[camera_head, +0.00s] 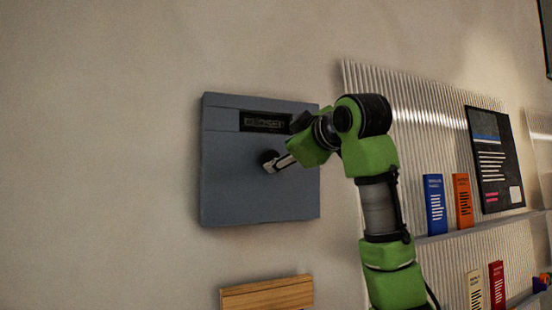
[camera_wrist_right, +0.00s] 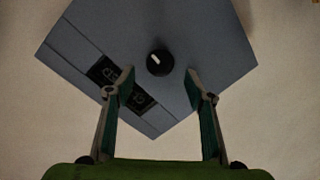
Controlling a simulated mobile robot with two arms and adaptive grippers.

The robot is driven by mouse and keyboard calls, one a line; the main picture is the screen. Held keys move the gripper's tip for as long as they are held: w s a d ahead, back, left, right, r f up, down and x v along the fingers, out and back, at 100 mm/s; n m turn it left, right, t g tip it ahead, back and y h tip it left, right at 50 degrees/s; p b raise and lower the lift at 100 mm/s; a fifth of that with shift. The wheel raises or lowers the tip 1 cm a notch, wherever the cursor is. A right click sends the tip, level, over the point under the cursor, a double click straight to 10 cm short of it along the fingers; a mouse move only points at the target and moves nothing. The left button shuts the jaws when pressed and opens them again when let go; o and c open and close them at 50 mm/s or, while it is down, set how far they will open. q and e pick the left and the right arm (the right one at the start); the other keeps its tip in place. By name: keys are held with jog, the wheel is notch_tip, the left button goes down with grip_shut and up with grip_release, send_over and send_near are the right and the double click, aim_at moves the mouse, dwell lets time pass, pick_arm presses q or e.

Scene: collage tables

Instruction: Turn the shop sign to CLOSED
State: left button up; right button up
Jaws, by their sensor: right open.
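The shop sign is a square blue-grey panel (camera_head: 235,190) fixed to the wall. It also fills the upper middle of the wrist view (camera_wrist_right: 205,35). Its small dark window (camera_head: 265,122) shows dim letters that appear to read CLOSED; a finger partly covers it in the wrist view. A round black knob (camera_head: 267,156) sits mid-panel, with a white mark on its face in the wrist view (camera_wrist_right: 158,62). My right gripper (camera_head: 274,165) is at the knob in the head view. In the wrist view its fingers (camera_wrist_right: 160,73) are spread, one either side of the knob, with gaps showing.
A wooden board (camera_head: 267,294) is below the sign. To the right, a ribbed wall panel carries a shelf (camera_head: 460,228) with blue (camera_head: 434,204) and orange (camera_head: 463,200) booklets and a dark poster (camera_head: 495,160). The wall left of the sign is bare.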

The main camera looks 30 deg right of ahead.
jog(key=s+r, duration=0.1)
jog(key=s, duration=0.5)
jog(key=shift+s+a, duration=0.15)
jog(key=shift+s, duration=0.2)
